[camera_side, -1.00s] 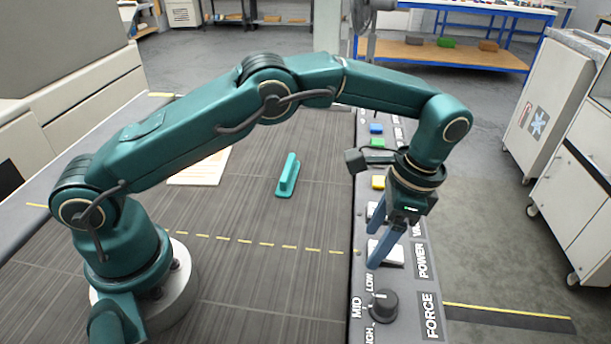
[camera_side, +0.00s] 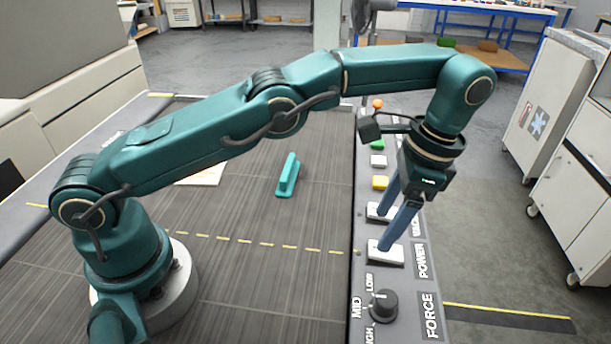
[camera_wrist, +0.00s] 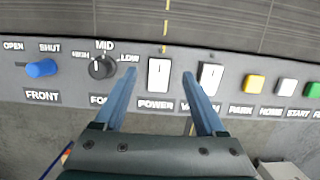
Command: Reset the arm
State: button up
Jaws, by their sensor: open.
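My gripper (camera_side: 386,231) is open and empty over the control panel (camera_side: 354,287), with its fingers pointing down. In the wrist view my gripper (camera_wrist: 160,78) has one finger on either side of the white POWER switch (camera_wrist: 158,74); the right finger is close to the white VACUUM switch (camera_wrist: 209,76). I cannot tell whether the tips touch the panel. To the right are a yellow PARK button (camera_wrist: 254,83), a white HOME button (camera_wrist: 287,85) and a green START button (camera_wrist: 313,90). The yellow PARK button (camera_side: 379,182) also shows in the side view.
A black FORCE knob (camera_wrist: 102,67) and a blue FRONT knob (camera_wrist: 41,68) sit left of the switches. A teal handled block (camera_side: 288,176) and a pale board (camera_side: 203,174) lie on the dark bed, otherwise mostly clear. A white cabinet (camera_side: 550,115) stands at right.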

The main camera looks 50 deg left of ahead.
jog(key=shift+w+a+r, duration=0.1)
jog(key=shift+r, duration=0.05)
jog(key=s+a+r+n+t+h, duration=0.1)
jog(key=s+a+r+n+t, duration=0.2)
jog(key=r, duration=0.6)
jog(key=s+a+r+n+t, duration=0.1)
jog(key=s+a+r, duration=0.2)
jog(key=a+r, duration=0.4)
jog(key=s+a+f+n+t, duration=0.2)
jog(key=s+f+n, duration=0.3)
jog(key=s, duration=0.6)
notch_tip(320, 180, down, 3)
jog(key=shift+r+t+h, duration=0.2)
jog(key=shift+t+h, duration=0.1)
jog(key=shift+t, duration=0.3)
jog(key=shift+c, duration=0.3)
